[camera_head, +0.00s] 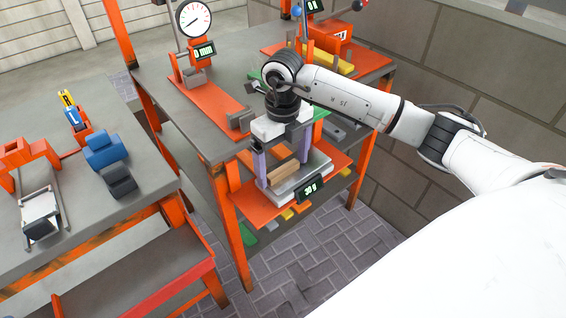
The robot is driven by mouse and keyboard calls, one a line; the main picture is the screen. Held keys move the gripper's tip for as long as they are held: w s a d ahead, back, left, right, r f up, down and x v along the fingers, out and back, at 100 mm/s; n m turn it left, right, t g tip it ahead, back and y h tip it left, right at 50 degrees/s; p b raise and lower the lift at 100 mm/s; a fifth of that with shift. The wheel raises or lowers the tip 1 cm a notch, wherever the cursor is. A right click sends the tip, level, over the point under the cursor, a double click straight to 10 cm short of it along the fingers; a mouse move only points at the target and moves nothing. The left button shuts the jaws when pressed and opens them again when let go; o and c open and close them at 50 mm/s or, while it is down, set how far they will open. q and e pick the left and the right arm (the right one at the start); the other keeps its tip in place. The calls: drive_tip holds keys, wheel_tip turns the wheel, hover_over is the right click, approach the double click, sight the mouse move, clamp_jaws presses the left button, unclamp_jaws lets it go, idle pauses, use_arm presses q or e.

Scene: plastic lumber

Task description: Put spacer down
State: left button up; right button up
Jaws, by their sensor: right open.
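A tan block (282,178), which appears to be the spacer, lies on the metal pan of a small scale (316,166). The scale's display (311,189) appears to read 30 g. My right gripper (285,171) points down over the scale with its purple fingers apart, one on each side of the tan block. The fingers are open. I cannot tell whether either finger touches the block. My left gripper is not in view.
The scale stands on an orange plate (251,203) at the near corner of a grey bench. A dial gauge (194,19) stands on another orange base (217,104). The left table (85,215) holds a blue block (104,149) and a dark block (119,181).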

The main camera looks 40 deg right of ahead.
sight(283, 169)
wheel_tip(283, 169, up, 12)
drive_tip(key=shift+r, duration=0.15)
idle(0.3)
idle(0.4)
